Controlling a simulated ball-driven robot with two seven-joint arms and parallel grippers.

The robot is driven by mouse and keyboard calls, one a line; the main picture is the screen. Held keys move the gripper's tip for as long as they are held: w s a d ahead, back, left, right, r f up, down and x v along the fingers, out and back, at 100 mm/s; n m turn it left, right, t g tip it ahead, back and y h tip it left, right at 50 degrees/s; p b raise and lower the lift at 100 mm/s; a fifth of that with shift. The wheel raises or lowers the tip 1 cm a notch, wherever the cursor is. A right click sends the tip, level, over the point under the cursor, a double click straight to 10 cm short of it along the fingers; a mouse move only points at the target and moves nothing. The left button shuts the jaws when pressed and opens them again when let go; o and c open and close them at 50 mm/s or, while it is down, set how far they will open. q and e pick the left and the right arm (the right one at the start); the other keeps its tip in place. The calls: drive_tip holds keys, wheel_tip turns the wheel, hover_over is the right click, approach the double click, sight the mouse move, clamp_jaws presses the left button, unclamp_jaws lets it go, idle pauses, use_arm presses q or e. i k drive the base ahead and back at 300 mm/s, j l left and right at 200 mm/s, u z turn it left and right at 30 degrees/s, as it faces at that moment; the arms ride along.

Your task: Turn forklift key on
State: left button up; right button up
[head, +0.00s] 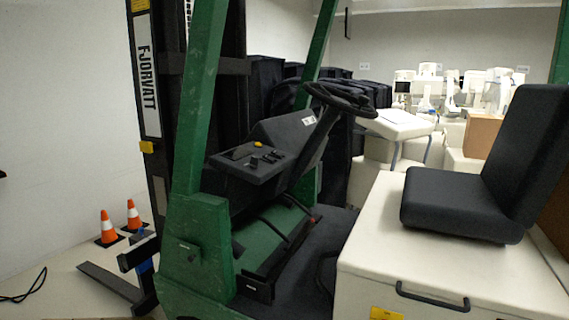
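A green and white forklift (205,110) fills the middle of the head view. Its dark control console (240,162) sits left of the steering wheel (340,98). A yellow button (258,144) and several small dark knobs or levers are on the console. The key is too small and dark to tell apart from these controls, so its position cannot be read. Neither of my grippers can be made out in this view, and nothing touches the console.
A black seat (487,170) stands on the white body (440,250) at right. Green posts frame the cab's open side. Two orange cones (108,228) stand on the floor at left, near the forks (110,282). Covered carts (345,85) stand behind.

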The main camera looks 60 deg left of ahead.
sight(254, 161)
drive_tip(key=u, duration=2)
drive_tip(key=i+l+u, duration=0.1)
drive_tip(key=i+l, duration=0.25)
drive_tip(key=i, duration=0.05)
